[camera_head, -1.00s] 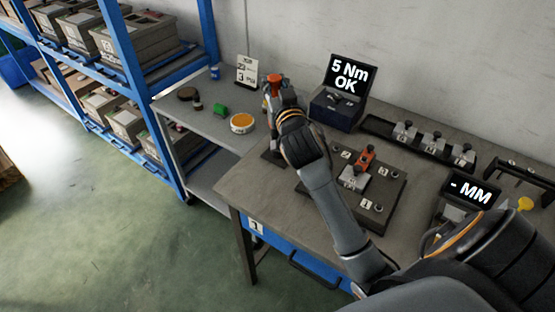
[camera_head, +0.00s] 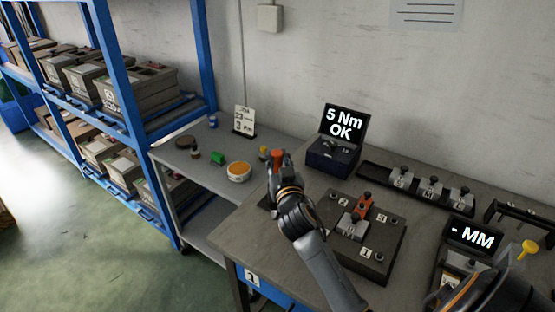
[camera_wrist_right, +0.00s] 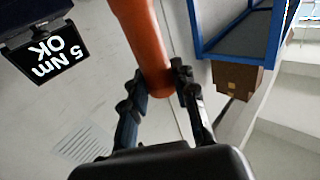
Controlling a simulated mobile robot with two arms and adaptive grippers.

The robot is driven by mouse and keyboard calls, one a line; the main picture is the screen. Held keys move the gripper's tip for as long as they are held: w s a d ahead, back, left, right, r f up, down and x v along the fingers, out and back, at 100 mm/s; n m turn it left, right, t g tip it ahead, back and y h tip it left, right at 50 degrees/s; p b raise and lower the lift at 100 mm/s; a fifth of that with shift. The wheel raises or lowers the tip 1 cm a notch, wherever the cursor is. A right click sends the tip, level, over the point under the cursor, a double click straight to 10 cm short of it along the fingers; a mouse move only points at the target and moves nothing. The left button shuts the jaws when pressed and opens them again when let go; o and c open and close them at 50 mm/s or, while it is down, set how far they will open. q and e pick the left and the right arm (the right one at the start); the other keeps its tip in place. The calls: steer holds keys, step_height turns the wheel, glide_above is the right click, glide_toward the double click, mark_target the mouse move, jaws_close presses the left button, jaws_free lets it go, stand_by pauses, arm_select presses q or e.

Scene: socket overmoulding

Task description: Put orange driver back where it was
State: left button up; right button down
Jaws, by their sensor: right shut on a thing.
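The orange driver (camera_head: 277,157) is upright in my right gripper (camera_head: 278,180), at the left end of the workbench. In the right wrist view its orange handle (camera_wrist_right: 138,35) passes between the two fingers of the gripper (camera_wrist_right: 158,85), which are shut on it. A dark stand (camera_head: 265,204) sits on the bench just below and beside the gripper. The gripper and wrist hide the driver's lower end, so I cannot tell whether it touches the stand.
A fixture plate (camera_head: 385,262) with an orange-topped clamp (camera_head: 364,206) lies right of my forearm. A display (camera_head: 343,123) reading "5 Nm OK" stands behind. A side table (camera_head: 205,185) at left holds a round orange-topped tub (camera_head: 239,172) and small items.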

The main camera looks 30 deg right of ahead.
steer(key=c, duration=1.1)
jaws_free()
steer(key=shift+o, duration=0.2)
steer(key=shift+r, duration=0.15)
steer(key=b+v, duration=0.2)
steer(key=v, duration=1)
steer(key=shift+s, duration=0.1)
